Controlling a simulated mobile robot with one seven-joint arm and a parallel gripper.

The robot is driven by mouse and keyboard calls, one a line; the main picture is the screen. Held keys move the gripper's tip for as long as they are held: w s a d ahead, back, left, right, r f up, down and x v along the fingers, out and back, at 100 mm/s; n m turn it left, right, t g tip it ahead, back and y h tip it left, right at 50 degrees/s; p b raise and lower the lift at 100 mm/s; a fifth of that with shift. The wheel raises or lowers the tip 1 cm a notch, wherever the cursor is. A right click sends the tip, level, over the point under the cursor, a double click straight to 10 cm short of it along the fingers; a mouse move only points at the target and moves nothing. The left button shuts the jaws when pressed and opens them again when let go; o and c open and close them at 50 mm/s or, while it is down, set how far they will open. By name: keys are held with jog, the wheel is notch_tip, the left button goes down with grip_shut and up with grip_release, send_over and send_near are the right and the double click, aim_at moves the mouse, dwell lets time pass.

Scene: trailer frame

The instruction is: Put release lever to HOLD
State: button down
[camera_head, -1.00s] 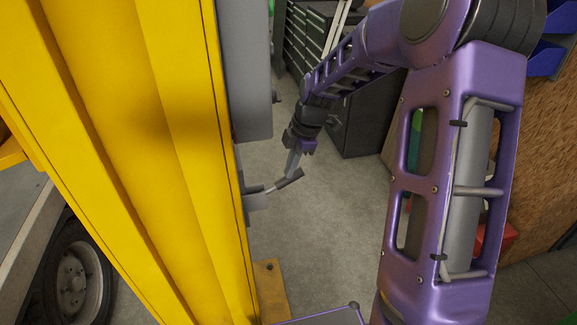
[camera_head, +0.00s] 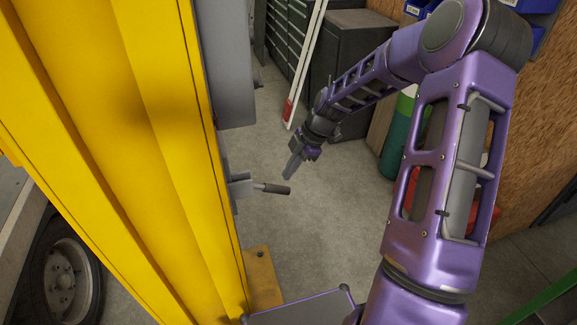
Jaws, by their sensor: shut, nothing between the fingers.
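The release lever (camera_head: 273,188) has a dark grip on a thin rod and sticks out to the right from a grey bracket (camera_head: 241,185) on the yellow post. It lies close to level in the picture. No HOLD marking is readable from here. My gripper (camera_head: 289,174) is shut and empty. Its fingers point down, and their tips appear just above and beside the lever's grip end. A small gap shows between them in the picture, though depth is hard to judge.
The yellow post (camera_head: 150,150) fills the left side, with a grey box (camera_head: 229,60) above the lever. A tire (camera_head: 65,275) stands at lower left. Dark cabinets (camera_head: 355,50), a green cylinder (camera_head: 397,140) and a wooden panel (camera_head: 520,130) stand behind. Floor right of the lever is clear.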

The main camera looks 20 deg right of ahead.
aim_at(285, 189)
jog(key=shift+d+f+y, duration=0.4)
jog(key=shift+f+y, duration=0.4)
jog(key=shift+y, duration=0.2)
jog(key=shift+a+f+y, duration=0.1)
jog(key=shift+f+y, duration=0.1)
jog(key=shift+y, duration=0.1)
jog(key=shift+a+f+b, duration=0.1)
jog(key=shift+f+b, duration=0.65)
jog(key=shift+f, duration=0.5)
jog(key=shift+s+f, duration=0.1)
jog(key=shift+f, duration=0.1)
